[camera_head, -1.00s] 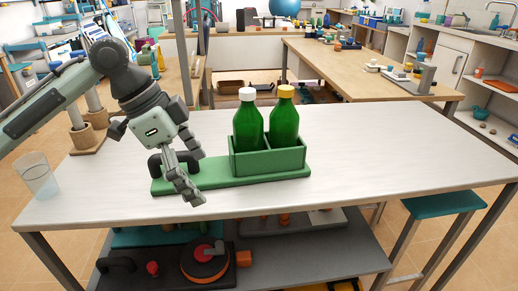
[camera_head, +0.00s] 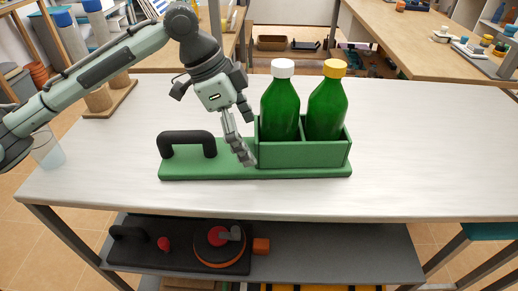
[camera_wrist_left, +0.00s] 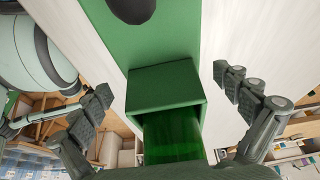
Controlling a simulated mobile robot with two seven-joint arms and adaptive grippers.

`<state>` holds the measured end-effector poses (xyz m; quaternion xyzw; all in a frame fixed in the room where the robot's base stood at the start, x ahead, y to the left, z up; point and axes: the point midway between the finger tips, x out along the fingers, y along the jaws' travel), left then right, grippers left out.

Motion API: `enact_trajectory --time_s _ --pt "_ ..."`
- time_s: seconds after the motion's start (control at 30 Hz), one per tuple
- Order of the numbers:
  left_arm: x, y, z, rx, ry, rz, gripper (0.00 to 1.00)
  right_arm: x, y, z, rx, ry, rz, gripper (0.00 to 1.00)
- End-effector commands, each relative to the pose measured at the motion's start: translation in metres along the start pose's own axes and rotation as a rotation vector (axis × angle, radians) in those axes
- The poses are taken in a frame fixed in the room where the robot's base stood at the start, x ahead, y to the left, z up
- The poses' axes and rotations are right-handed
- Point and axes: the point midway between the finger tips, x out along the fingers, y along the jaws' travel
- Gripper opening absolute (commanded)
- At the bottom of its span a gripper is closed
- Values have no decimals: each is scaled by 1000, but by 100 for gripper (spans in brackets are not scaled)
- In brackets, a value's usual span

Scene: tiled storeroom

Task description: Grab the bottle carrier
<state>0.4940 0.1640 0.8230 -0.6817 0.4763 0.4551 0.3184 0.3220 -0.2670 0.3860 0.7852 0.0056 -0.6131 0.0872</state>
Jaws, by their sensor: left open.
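The green bottle carrier (camera_head: 215,171) lies on the white table, with a flat base, a black handle (camera_head: 187,137) at its left end and a two-compartment box at its right. A white-capped green bottle (camera_head: 280,105) and a yellow-capped green bottle (camera_head: 326,105) stand upright in the compartments. My left gripper (camera_head: 241,148) points down at the left end of the box, right of the handle. In the left wrist view the open left gripper (camera_wrist_left: 163,84) has its fingers on either side of the box, apart from it. My right gripper is not in view.
A clear cup (camera_head: 46,150) stands at the table's left edge. Wooden stands with posts (camera_head: 112,95) are at the back left. The white tabletop (camera_head: 420,150) is bare to the right. A lower shelf (camera_head: 335,255) holds a dark board with red and orange parts.

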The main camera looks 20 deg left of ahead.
Motion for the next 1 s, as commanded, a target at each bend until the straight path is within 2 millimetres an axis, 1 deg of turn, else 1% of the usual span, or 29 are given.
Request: enact_trajectory --time_s 0.03,0.1,0.2,0.47,0.83,1.0 --pt "9 1 0 0 -2 4 100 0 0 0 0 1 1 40" --pt "19 1 0 0 0 4 100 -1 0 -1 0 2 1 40" --pt "28 1 0 0 -1 2 100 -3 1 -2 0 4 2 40" --pt "30 1 0 0 0 0 100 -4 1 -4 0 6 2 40" --pt "30 1 0 0 -1 1 54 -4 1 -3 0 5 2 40" --pt "28 0 -2 2 6 -3 53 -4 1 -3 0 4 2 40"
